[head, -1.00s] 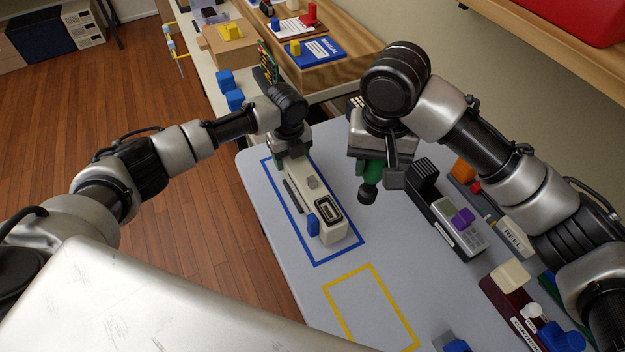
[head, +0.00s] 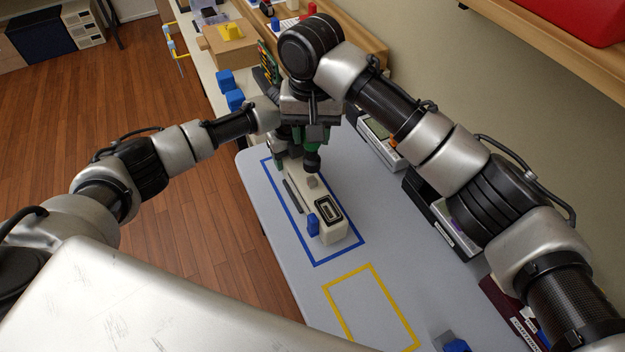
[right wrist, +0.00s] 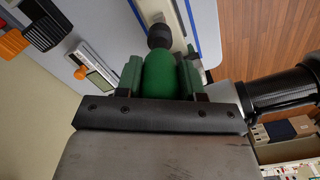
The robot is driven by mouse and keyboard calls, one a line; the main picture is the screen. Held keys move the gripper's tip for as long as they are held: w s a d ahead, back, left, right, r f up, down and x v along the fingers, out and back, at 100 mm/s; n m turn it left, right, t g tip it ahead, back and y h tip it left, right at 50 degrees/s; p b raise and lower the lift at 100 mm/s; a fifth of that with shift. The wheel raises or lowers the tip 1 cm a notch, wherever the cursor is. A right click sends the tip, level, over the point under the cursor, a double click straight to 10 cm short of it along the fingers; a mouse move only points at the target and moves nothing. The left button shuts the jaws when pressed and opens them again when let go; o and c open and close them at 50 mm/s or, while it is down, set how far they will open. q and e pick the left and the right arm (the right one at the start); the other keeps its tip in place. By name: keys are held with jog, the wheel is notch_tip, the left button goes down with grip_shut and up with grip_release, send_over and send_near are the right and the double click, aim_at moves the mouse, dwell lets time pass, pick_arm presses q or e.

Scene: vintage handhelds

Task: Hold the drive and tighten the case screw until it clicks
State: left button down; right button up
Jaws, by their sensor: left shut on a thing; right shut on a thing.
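The beige drive (head: 331,232) lies lengthwise inside a blue outlined rectangle (head: 318,265) on the grey table, with a blue block (head: 313,225) at its side. A small grey knob, seemingly the case screw (head: 312,181), stands on its top. My left gripper (head: 279,152) is shut on the drive's far end, partly hidden by my right gripper. My right gripper (head: 308,138) is shut on a green-handled driver (right wrist: 172,76). The driver's black lower end (head: 312,162) points down just above the grey knob; I cannot tell whether they touch.
A yellow outlined rectangle (head: 371,308) on the near table is empty. Handheld devices (head: 380,140) and a dark red box (head: 513,313) line the right side, partly behind my right arm. A blue piece (head: 456,345) lies at the near edge.

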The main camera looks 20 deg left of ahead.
aim_at(311, 153)
jog(key=shift+f, duration=0.2)
jog(key=shift+f, duration=1.4)
jog(key=shift+f, duration=0.2)
dwell(0.5)
jog(key=shift+w+f, duration=0.1)
jog(key=shift+f, duration=0.65)
jog(key=shift+f, duration=0.5)
jog(key=o, duration=1.2)
notch_tip(311, 153, up, 12)
jog(key=shift+r, duration=0.1)
